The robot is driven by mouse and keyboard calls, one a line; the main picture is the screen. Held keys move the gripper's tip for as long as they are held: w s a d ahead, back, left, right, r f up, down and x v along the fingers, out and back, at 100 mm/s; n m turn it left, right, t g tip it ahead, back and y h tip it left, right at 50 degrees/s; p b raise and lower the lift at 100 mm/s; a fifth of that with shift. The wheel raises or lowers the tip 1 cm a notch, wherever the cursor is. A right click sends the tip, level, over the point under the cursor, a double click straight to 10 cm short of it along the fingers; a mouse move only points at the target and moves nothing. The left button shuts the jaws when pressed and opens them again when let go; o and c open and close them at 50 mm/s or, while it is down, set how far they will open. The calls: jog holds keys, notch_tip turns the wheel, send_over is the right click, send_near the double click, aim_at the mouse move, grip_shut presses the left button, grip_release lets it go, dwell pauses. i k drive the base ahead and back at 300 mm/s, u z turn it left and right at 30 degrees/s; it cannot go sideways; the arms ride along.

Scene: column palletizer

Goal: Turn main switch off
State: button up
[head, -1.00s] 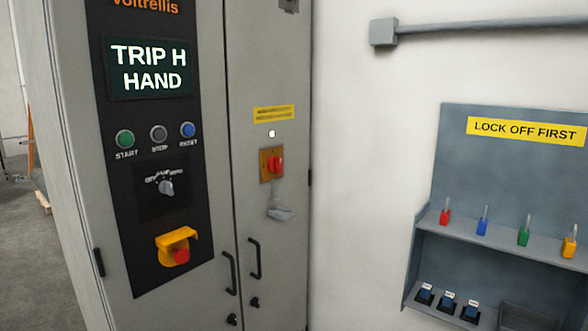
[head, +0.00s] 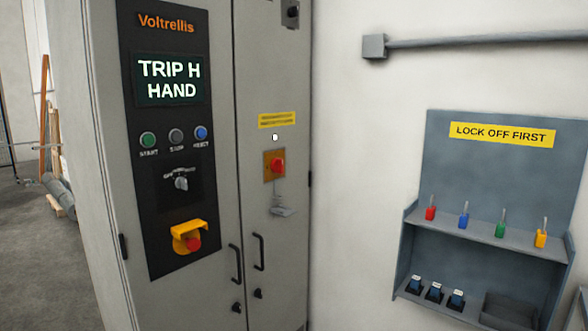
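The main switch (head: 277,166) is a red rotary knob on a yellow-orange plate, on the right door of the grey control cabinet (head: 270,60). A small white indicator (head: 275,137) and a yellow label (head: 277,119) sit above it. A small grey metal bracket (head: 282,211) hangs below it. The knob's exact position is too small to read. The cabinet's display (head: 169,80) reads "TRIP H HAND". My gripper is not in the head view.
The left door carries green, grey and blue buttons, a selector (head: 181,183) and a red emergency stop (head: 193,243) under a yellow guard. A lockout station (head: 490,180) with several coloured padlocks and blue-topped items is on the right wall. Floor shows at far left.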

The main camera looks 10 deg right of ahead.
aim_at(277, 164)
jog(key=u, duration=0.15)
jog(key=i, duration=0.95)
jog(key=z, duration=1.4)
jog(key=k, duration=0.15)
jog(key=u, duration=3)
